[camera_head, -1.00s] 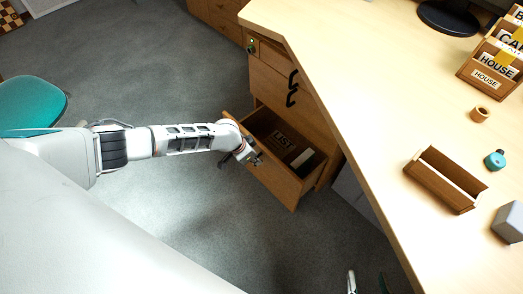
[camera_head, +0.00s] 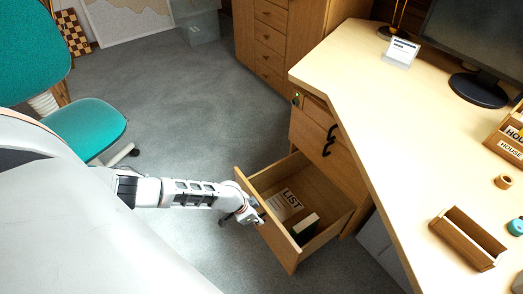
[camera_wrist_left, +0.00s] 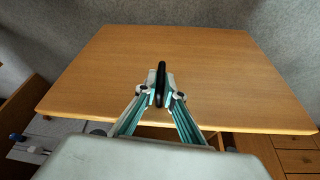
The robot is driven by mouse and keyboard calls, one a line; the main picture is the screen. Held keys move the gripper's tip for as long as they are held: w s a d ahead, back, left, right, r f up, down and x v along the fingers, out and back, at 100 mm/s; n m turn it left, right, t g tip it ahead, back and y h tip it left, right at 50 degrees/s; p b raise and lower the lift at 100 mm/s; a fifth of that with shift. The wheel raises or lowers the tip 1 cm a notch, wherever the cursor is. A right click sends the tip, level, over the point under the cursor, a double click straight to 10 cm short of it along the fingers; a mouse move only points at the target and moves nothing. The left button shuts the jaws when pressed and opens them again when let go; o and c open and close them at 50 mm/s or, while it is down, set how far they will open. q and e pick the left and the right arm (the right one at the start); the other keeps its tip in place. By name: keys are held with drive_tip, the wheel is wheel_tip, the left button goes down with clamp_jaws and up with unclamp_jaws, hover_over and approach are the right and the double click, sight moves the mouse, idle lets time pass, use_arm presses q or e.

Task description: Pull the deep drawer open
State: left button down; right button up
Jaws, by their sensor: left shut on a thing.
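The deep drawer (camera_head: 280,244) is the bottom one in the wooden desk pedestal (camera_head: 312,136) and stands well out, its inside showing. In it lie a paper marked LIST (camera_head: 287,203) and a dark box-like thing with a pale side (camera_head: 305,229). My left gripper (camera_head: 256,216) is at the drawer's front. In the left wrist view my left gripper (camera_wrist_left: 160,98) is shut on the drawer's black handle (camera_wrist_left: 161,80), with the wooden drawer front (camera_wrist_left: 215,75) behind it. My right gripper is not in view.
The desk top (camera_head: 385,130) overhangs at the right, with a small wooden tray (camera_head: 468,238), a monitor (camera_head: 480,50) and a card holder (camera_head: 401,52). A teal chair (camera_head: 88,128) stands at the left. Grey floor (camera_head: 185,95) is free between the chair and the pedestal.

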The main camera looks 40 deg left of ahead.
use_arm(q)
drive_tip(key=shift+s+f, duration=0.15)
drive_tip(key=shift+s, duration=0.3)
drive_tip(key=c, duration=2.2)
unclamp_jaws()
drive_tip(key=shift+o, duration=0.2)
drive_tip(key=shift+w, duration=0.15)
drive_tip(key=v, duration=1.2)
drive_tip(key=shift+w, duration=0.1)
